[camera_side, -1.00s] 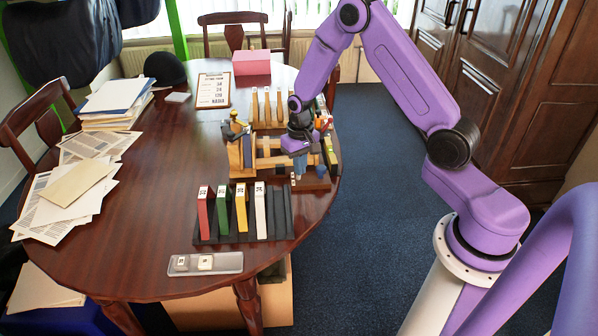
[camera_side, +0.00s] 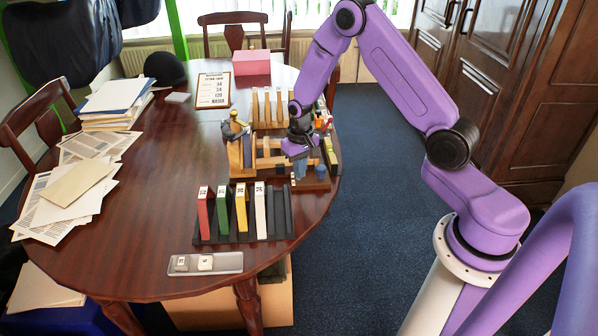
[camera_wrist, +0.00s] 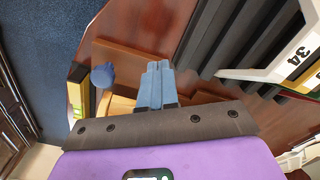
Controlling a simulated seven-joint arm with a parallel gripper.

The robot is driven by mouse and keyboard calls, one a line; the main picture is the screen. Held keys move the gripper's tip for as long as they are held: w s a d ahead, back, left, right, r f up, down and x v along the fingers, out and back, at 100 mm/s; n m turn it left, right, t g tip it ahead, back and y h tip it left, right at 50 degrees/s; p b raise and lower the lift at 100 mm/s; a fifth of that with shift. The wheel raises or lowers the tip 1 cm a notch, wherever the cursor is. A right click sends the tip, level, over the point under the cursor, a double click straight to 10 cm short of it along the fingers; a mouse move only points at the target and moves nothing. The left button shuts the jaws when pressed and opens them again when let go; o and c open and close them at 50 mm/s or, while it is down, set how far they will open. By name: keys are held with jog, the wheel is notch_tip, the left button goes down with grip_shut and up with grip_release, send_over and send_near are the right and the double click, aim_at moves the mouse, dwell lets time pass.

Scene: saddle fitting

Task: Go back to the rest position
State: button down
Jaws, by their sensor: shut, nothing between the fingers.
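My purple gripper (camera_side: 299,170) is at the right side of the table, over the front right end of the wooden fixture (camera_side: 240,160). Its blue-grey fingers (camera_wrist: 157,85) are together in the wrist view, with nothing seen between them. In the side view the fingertips are close above a brown wooden base, and I cannot tell if they touch it. A blue round knob (camera_wrist: 103,76) is beside the fingers in the wrist view.
A dark slotted rack (camera_side: 283,215) with red, green, yellow and white boards stands in front of the fixture. A grey tray (camera_side: 228,262) with two tiles lies at the front edge. Upright wooden pieces (camera_side: 267,105) stand behind. Open floor (camera_side: 385,200) is right of the table.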

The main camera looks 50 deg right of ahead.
jog(key=shift+r, duration=0.25)
jog(key=shift+w+d, duration=0.35)
jog(key=shift+d, duration=0.05)
dwell(0.5)
jog(key=shift+w+d, duration=0.3)
jog(key=shift+d, duration=0.05)
jog(key=shift+w+d+f, duration=0.15)
jog(key=shift+w+d, duration=1.05)
jog(key=shift+w, duration=0.05)
dwell(0.5)
jog(key=shift+s+a, duration=0.4)
notch_tip(320, 180, up, 7)
jog(key=shift+w+d, duration=0.2)
dwell(0.9)
